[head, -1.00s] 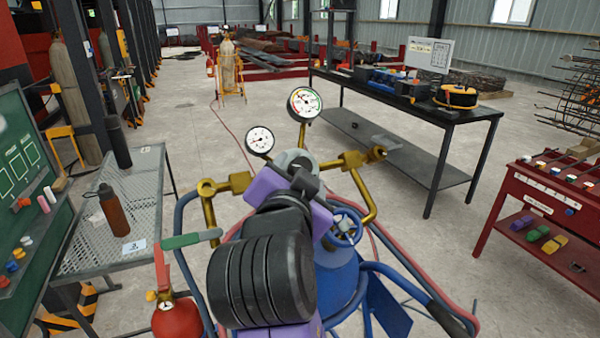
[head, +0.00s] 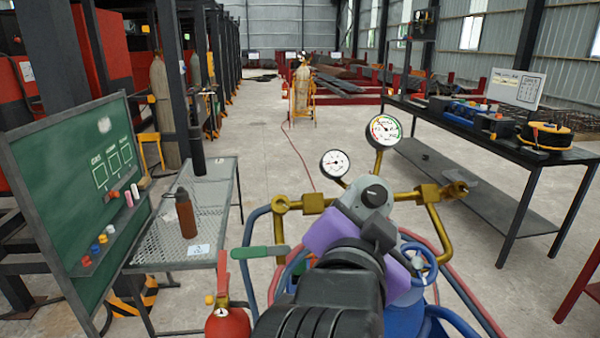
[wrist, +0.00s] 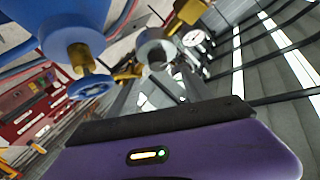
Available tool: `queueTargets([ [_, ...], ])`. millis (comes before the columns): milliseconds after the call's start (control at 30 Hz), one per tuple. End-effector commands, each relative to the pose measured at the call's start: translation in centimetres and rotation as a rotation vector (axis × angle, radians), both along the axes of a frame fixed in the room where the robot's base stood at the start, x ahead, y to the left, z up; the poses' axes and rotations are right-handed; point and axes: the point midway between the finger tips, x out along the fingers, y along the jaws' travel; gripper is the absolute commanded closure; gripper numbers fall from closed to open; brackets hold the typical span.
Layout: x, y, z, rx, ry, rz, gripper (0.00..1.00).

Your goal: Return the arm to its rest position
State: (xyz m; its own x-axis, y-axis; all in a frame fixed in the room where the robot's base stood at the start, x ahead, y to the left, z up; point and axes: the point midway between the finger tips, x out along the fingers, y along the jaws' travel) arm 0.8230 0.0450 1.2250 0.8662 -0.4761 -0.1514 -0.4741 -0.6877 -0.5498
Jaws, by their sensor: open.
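My gripper (head: 374,212) is in the middle of the head view, at the end of my dark arm with its purple and grey parts. It is empty and open as far as shows; its fingertips are hard to make out. Behind it is a gas set with brass pipes (head: 310,203), two white dial gauges (head: 385,130) and a blue handwheel (head: 418,262). In the wrist view, the purple housing (wrist: 180,150) fills the bottom, and the blue handwheel (wrist: 91,87) hangs at upper left. Whether my arm touches the gas set cannot be told.
A mesh table (head: 160,245) with a brown bottle (head: 186,213) stands left, beside a green board (head: 75,180). A red extinguisher (head: 228,326) is low at centre left. A black workbench (head: 480,140) stands right. The floor beyond the gas set is mostly clear.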

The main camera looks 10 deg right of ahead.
Motion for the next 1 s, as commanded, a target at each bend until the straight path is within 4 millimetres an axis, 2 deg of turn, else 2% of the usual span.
queueTargets([
  [133,0.9,1.3,2.6,-0.109,-0.063,0.075,0.42],
  [233,1.4,3.1,4.8,-0.204,-0.133,0.156,0.42],
  [367,1.5,5.4,5.0,-0.351,-0.195,0.264,0.42],
  [567,0.4,7.7,1.9,-0.550,-0.252,0.409,0.42],
  [700,-1.4,8.4,-1.8,-0.661,-0.274,0.500,0.42],
  [867,-4.3,8.1,-6.4,-0.745,-0.285,0.584,0.42],
  [1000,-7.5,7.2,-10.1,-0.781,-0.281,0.635,0.42],
])
